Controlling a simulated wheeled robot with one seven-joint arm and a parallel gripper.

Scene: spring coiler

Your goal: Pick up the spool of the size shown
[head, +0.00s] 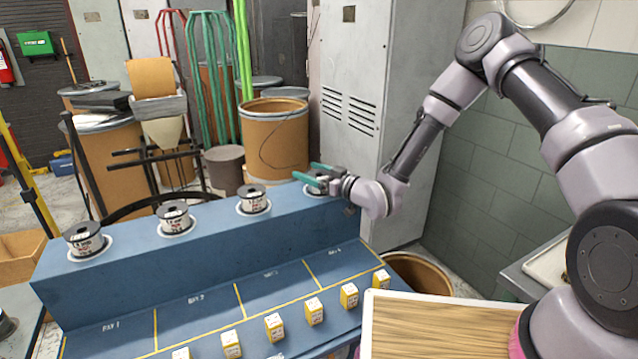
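Spools with black flanges and white printed labels stand upright in a row on the blue bench's raised ledge (130,270). The left spool (84,237), the second spool (174,217) and the third spool (252,200) each sit in a pale ring. A fourth spool (316,190) at the right end is largely hidden by my gripper (304,170). My gripper's two green fingers are apart and reach left over this fourth spool. I cannot tell whether they touch it. The size markings are too small to read.
Marked bays (200,300) and several small yellow blocks (314,311) lie on the lower bench surface. A wooden board (440,325) is at front right. A grey cabinet (370,110) and a brown drum (274,140) stand close behind my gripper.

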